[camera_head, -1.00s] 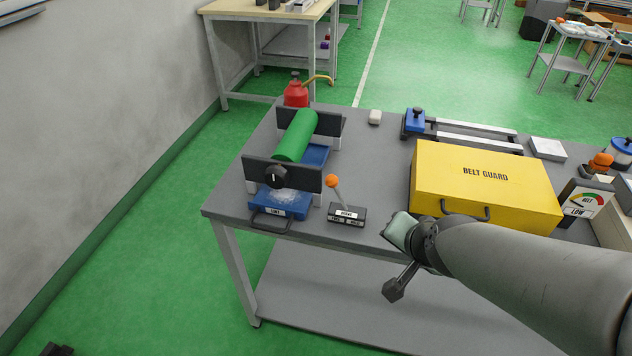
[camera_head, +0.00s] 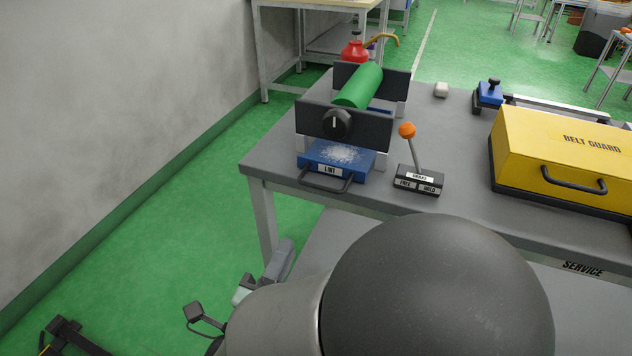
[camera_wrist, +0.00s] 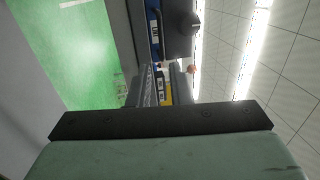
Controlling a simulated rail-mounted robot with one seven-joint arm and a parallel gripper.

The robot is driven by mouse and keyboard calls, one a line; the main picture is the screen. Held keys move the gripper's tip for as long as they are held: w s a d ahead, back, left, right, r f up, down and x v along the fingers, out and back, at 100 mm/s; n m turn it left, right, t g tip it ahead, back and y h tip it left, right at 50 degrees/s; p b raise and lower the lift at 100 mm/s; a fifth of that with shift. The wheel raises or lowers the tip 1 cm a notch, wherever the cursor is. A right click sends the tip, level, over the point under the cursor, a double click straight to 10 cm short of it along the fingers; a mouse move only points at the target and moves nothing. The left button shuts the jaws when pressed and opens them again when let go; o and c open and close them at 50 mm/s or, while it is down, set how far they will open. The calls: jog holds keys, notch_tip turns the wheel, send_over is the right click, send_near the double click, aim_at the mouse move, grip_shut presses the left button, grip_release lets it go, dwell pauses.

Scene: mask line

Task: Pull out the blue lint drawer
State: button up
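The blue lint drawer (camera_head: 352,165) sits under the green roller at the table's near left corner. It has a white LINT label, a black bar handle (camera_head: 325,184) on its front, and pale lint on top. My gripper (camera_head: 281,259) is low in front of the table, below and left of the handle and apart from it. My arm partly hides it in the head view. In the wrist view, a gap shows between the fingers of my gripper (camera_wrist: 162,82), with nothing held. A blue face with a white label, likely the drawer (camera_wrist: 154,32), shows at the top there.
A green roller (camera_head: 359,86) with a black knob (camera_head: 337,123) is above the drawer. A brake lever with an orange ball (camera_head: 407,130) stands just right of it. The yellow belt guard (camera_head: 565,150) is farther right.

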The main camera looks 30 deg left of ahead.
aim_at(323, 180)
jog(key=x, duration=1.7)
jog(key=shift+w+d+r, duration=0.15)
grip_shut()
